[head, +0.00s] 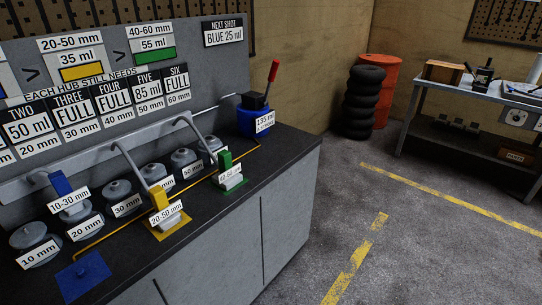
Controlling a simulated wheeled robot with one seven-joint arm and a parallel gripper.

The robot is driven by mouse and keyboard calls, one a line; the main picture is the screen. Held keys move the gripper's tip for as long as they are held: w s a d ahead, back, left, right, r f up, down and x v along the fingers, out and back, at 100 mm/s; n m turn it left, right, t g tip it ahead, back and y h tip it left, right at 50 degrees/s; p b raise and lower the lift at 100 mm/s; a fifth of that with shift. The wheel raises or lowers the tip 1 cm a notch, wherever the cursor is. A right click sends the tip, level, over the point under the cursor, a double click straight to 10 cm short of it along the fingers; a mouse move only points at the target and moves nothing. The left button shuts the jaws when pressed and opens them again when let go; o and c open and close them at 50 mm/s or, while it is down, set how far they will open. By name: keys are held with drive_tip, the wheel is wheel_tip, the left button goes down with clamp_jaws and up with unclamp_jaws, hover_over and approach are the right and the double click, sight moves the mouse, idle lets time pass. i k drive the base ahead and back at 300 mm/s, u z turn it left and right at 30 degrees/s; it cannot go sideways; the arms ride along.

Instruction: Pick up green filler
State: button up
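The green filler (225,161) stands on a green pad (239,184) at the right part of the dark bench top. It has a green upright block, a pale base and a label that seems to read 40-60 mm. The yellow filler (158,197), labelled 20-50 mm, stands on a yellow pad (171,231) nearer the left. The blue filler (61,184), labelled 10-30 mm, is at the 20 mm hub (82,225), apart from the bare blue pad (84,275). I cannot tell whether it touches the hub. My gripper is not in view.
Several grey hubs line the bench behind the fillers, with curved grey arms over them. A blue 135 ml container (254,121) with a red handle (273,71) stands at the bench's far end. A sign (223,31) reads BLUE 25 ml. Open floor (330,215) lies right.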

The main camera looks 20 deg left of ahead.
sight(229, 176)
drive_tip(key=u, duration=0.1)
drive_tip(key=i, duration=0.95)
drive_tip(key=u, duration=0.5)
